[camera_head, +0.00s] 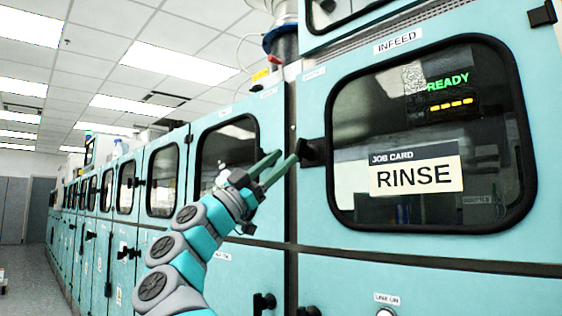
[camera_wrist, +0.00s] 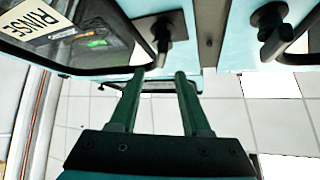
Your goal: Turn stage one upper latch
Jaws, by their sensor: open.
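A black latch (camera_head: 312,152) sits on the left edge of the INFEED door in the head view. It also shows in the wrist view (camera_wrist: 162,30), straight beyond the fingertips. My gripper (camera_head: 289,155) is open with two green fingers pointing at this latch, just left of it. In the wrist view my gripper (camera_wrist: 160,75) has clear space between its fingers and holds nothing. A second black latch (camera_wrist: 272,22) shows on the neighbouring panel at upper right of the wrist view. No readable stage one label shows, so I cannot tell which latch is the named one.
The INFEED window (camera_head: 435,135) carries a RINSE job card (camera_head: 416,175) and a READY display (camera_head: 447,83). A row of turquoise cabinets with protruding black latches (camera_head: 128,252) runs to the left.

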